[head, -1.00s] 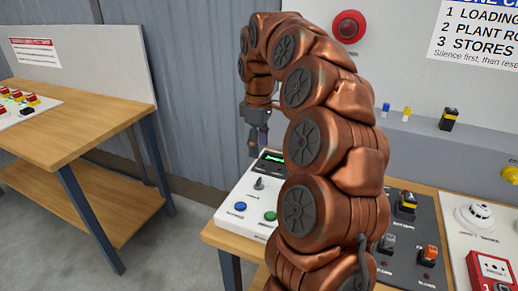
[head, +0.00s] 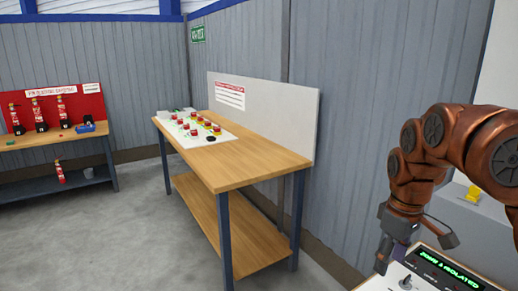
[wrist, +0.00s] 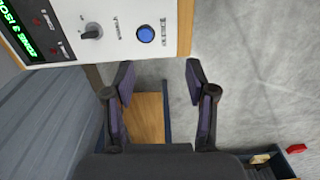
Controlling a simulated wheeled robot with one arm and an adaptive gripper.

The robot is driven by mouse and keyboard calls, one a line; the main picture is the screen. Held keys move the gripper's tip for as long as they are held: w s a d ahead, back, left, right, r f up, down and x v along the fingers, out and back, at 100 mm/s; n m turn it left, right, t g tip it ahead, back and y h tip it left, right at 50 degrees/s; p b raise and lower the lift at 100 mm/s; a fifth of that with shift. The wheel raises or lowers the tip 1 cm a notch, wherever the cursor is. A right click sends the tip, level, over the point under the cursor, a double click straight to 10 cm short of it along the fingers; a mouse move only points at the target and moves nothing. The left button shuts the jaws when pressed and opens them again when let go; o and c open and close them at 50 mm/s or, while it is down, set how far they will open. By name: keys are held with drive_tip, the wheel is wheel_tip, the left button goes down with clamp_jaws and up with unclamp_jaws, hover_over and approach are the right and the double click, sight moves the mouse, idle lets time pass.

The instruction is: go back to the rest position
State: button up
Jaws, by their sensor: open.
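My gripper (head: 398,258) hangs at the lower right of the head view, beside the white control panel. In the wrist view my gripper (wrist: 159,80) has its two dark fingers spread apart, with nothing between them. The white control panel (wrist: 122,12) fills the upper left there, with a grey knob, a blue button and a lit green display. The same panel is cut off at the bottom right of the head view (head: 405,275). The fingers look clear of it.
A wooden bench (head: 232,165) with a board of red and yellow buttons (head: 190,132) stands left of my arm. A further bench (head: 55,138) holds several small extinguishers before a red board. Grey floor (head: 130,235) between them is clear.

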drive_tip(key=s+a+f+m, duration=0.2)
drive_tip(key=s+a+f, duration=0.1)
drive_tip(key=s, duration=0.5)
drive_tip(key=s+a+f+m+g, duration=0.1)
drive_tip(key=s+a+f+m, duration=0.1)
drive_tip(key=s, duration=0.6)
drive_tip(key=s+a+f+m, duration=0.2)
drive_tip(key=s+a+f, duration=0.2)
drive_tip(key=s, duration=0.4)
drive_tip(key=shift+s+a+g+p, duration=0.3)
drive_tip(key=shift+a, duration=0.35)
